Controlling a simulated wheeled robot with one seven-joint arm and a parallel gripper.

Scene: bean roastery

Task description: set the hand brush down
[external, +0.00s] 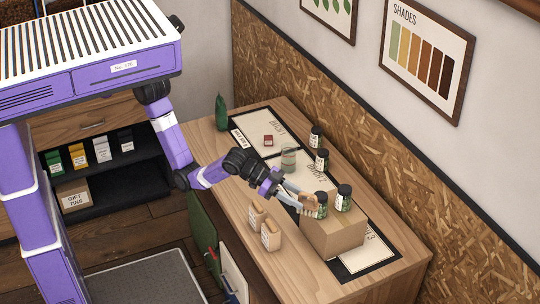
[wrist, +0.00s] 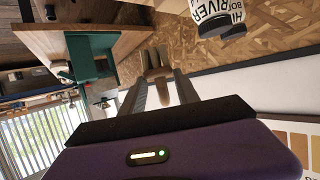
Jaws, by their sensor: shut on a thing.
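The hand brush (external: 309,207) is a small pale wooden piece held in my gripper (external: 291,195) in the external view. It is beside the upper left edge of the cardboard box, close to the jars on top. I cannot tell whether it touches the box. In the wrist view, my gripper (wrist: 160,92) has its two fingers on either side of the brush (wrist: 155,60), which shows as a brown shape beyond the fingertips. The fingers hide part of it.
A cardboard box (external: 335,236) bears two dark-lidded jars (external: 344,199). Two tan bags (external: 270,236) stand at the bench's front. A glass (external: 288,158), more jars (external: 322,160) and a small red item (external: 268,140) stand farther back. Bare wood shows at the bench's near end (external: 312,283).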

